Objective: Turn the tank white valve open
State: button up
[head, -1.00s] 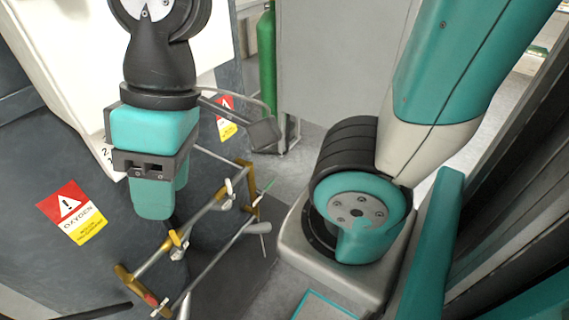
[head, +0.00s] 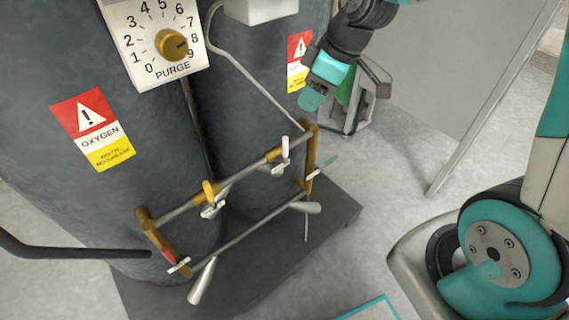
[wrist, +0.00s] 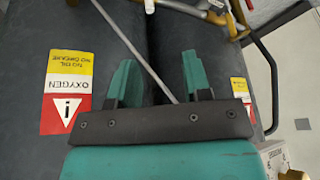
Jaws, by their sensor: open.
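The white valve (head: 284,148) is a small white handle on the upper pipe of the brass-and-grey manifold, near its right end, in front of the tanks. My gripper (head: 311,98) is above it and slightly right in the head view, apart from it. In the wrist view my gripper (wrist: 158,82) is open with two teal fingers spread. A thin metal tube passes behind the gap between them. Part of the manifold (wrist: 205,12) shows at the top of the wrist view, but I cannot tell which handle is the white valve there.
Other handles on the manifold are yellow (head: 208,190), red (head: 168,257) and green (head: 326,165). Grey cone-shaped outlets (head: 202,282) point downward. Dark tanks (head: 60,200) stand behind, with a purge dial (head: 171,45) above.

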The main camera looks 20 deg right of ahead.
notch_tip(320, 180, down, 2)
jog(key=w, duration=0.1)
jog(key=b, duration=0.3)
send_near(283, 160)
jog(key=w+a+f, duration=0.1)
jog(key=w+f, duration=0.1)
jog(key=f, duration=0.1)
jog(key=w+a+f, duration=0.1)
jog(key=f, duration=0.1)
jog(key=shift+a+f, duration=0.2)
jog(key=shift+a, duration=0.2)
jog(key=shift+c, duration=0.3)
grip_shut()
